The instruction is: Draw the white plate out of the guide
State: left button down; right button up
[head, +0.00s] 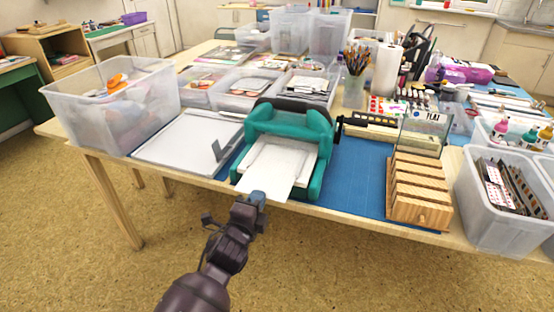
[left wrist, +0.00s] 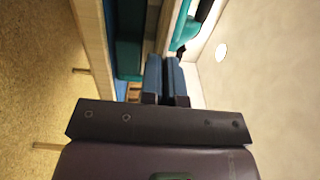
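The white plate (head: 270,173) lies flat in the teal guide (head: 291,126), its near end sticking out over the front edge of the table. My left gripper (head: 257,196) is at this near end. In the left wrist view its two blue fingers (left wrist: 166,80) are close together, with the thin plate edge between them. The guide also shows in that view as teal parts (left wrist: 129,45). The plate's far end is hidden inside the guide. My right gripper is not in view.
A white board (head: 185,140) lies left of the guide beside a clear bin (head: 115,110). A wooden rack (head: 420,190) stands to the right on the blue mat (head: 355,175), near another clear bin (head: 500,215). The space in front of the table is free floor.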

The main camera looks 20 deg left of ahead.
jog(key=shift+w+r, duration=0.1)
